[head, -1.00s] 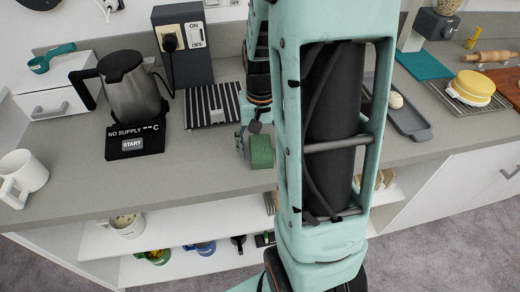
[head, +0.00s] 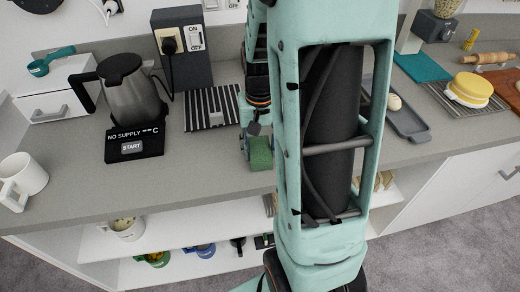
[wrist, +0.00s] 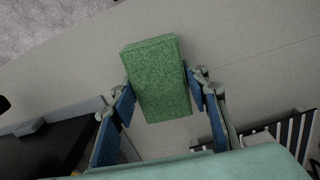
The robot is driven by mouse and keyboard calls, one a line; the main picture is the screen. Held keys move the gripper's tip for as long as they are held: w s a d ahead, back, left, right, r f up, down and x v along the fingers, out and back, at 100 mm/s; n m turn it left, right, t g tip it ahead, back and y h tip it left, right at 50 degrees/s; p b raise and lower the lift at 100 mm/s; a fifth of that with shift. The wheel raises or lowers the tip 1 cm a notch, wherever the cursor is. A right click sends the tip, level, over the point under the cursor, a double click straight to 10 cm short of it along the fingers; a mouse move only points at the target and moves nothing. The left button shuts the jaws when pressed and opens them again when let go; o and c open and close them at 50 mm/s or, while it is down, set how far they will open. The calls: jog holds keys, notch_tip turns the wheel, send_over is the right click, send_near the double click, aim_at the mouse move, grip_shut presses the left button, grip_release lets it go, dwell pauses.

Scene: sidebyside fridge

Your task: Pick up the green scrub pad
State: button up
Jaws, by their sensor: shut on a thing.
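The green scrub pad (head: 261,153) is a green block; in the wrist view the pad (wrist: 158,80) sits between the two fingers, tilted slightly. My gripper (wrist: 162,95) is shut on it, with a blue-padded finger at each side. In the head view my gripper (head: 247,150) is over the counter near its front edge, partly hidden behind my arm. I cannot tell exactly how far the pad is above the counter.
A black kettle base (head: 135,143) with a steel kettle (head: 130,92) stands to the left. A striped mat (head: 207,108) lies behind. A white mug (head: 22,175) is far left, and a grey tray (head: 408,122) is right of my arm. Bare counter (head: 195,158) lies left of the pad.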

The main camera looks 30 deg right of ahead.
aim_at(260, 148)
jog(key=shift+r, duration=0.55)
notch_tip(260, 148, up, 2)
jog(key=shift+r+p, duration=0.1)
jog(key=shift+p, duration=1.05)
jog(key=s+d+r+p, duration=0.6)
jog(key=s+d+r, duration=0.2)
jog(key=s, duration=0.3)
jog(key=shift+s+d+r, duration=0.15)
jog(key=shift+d+r, duration=0.1)
jog(key=shift+r, duration=0.4)
